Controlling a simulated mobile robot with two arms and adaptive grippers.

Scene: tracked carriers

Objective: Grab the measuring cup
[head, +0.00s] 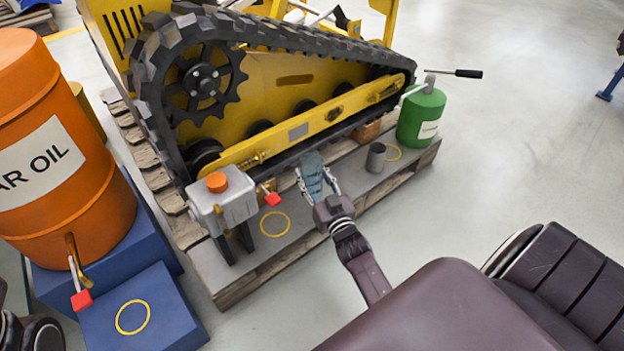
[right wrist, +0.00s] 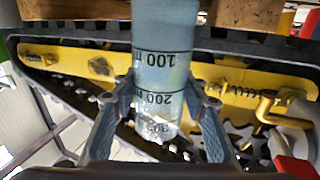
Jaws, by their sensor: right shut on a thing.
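The measuring cup (head: 312,168) is a tall, clear bluish vessel above the pallet's front part in the head view. My right gripper (head: 318,187) is shut on it, with one finger on each side. In the right wrist view the cup (right wrist: 166,45) stands between the fingers of my right gripper (right wrist: 160,88), and its black marks for 100, 200 and 300 read upside down. The cup's bottom is cut off there, so I cannot tell whether it touches the pallet.
A grey tank (head: 225,210) with an orange cap and red-handled tap stands left of the cup. A small grey can (head: 376,158) and a green oil can (head: 421,115) stand right. The tracked carrier (head: 285,85) is behind. An orange drum (head: 85,205) is far left.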

